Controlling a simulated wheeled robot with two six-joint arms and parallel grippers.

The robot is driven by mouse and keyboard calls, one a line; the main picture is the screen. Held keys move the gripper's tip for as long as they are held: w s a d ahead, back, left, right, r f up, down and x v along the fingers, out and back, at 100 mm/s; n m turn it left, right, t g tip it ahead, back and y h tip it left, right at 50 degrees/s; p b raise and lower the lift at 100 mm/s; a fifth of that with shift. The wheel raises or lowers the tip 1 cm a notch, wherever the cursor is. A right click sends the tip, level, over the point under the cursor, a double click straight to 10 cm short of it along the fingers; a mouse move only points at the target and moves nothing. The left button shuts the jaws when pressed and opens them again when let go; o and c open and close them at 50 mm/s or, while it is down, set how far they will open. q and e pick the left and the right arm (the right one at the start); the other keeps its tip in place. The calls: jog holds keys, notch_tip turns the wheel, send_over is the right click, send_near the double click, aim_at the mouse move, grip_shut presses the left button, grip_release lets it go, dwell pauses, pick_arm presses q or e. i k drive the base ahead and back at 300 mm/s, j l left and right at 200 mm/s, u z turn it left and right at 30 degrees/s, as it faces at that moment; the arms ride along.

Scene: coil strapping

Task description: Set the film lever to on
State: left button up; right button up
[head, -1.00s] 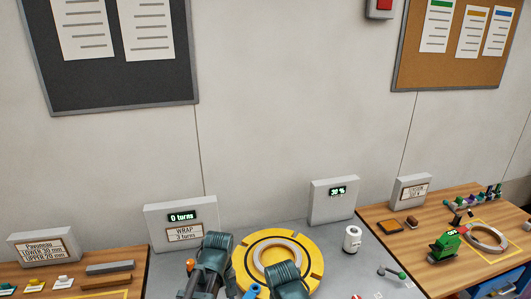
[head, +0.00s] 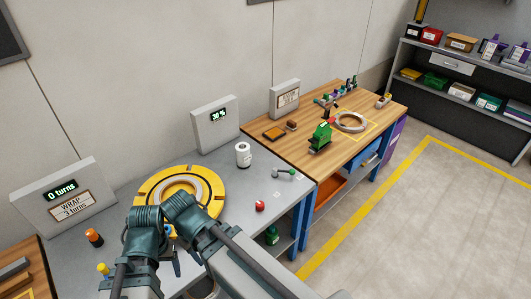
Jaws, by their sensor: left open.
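My left gripper (head: 176,260) is low in front of the yellow turntable, open, partly hidden by my arm links and well apart from the lever. My right arm comes in from the bottom right; its gripper is hidden.
A pale ring lies on the yellow turntable (head: 216,188). A red knob (head: 260,206) sits near the table's front edge. The display boxes (head: 215,124) stand by the wall. A green tool (head: 320,138) stands on the wooden table. The floor at right is free.

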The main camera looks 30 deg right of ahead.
aim_at(274, 170)
jog(key=l, duration=0.35)
jog(key=i+l+z, duration=0.1)
jog(key=l, duration=0.3)
jog(key=i+l, duration=0.15)
jog(key=l, duration=0.2)
jog(key=l+z, duration=0.1)
jog(key=l, duration=0.3)
jog(key=i, duration=0.05)
